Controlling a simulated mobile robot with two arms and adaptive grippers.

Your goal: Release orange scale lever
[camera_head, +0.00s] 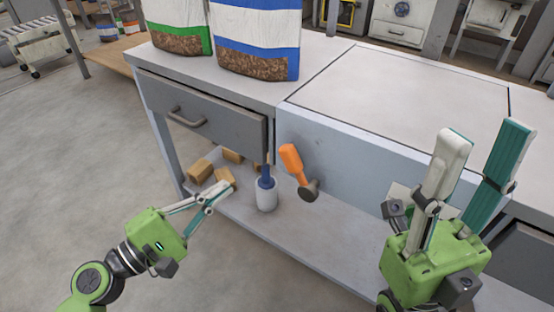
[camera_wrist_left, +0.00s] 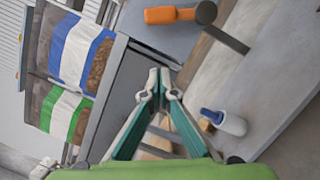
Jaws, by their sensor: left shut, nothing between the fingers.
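The orange scale lever (camera_head: 292,160) sticks out from the grey front panel of the scale, on a dark round pivot (camera_head: 309,190). It tilts up and to the left in the head view. In the left wrist view the lever (camera_wrist_left: 172,15) lies near the top, beyond the fingertips. My left gripper (camera_head: 226,186) is shut and empty, left of and below the lever, apart from it. Its closed fingertips also show in the left wrist view (camera_wrist_left: 160,80). My right gripper (camera_head: 484,140) is open and empty, pointing up at the right, away from the lever.
A grey drawer (camera_head: 205,115) is at the left. Two pellet bags (camera_head: 257,35) stand on the bench top.

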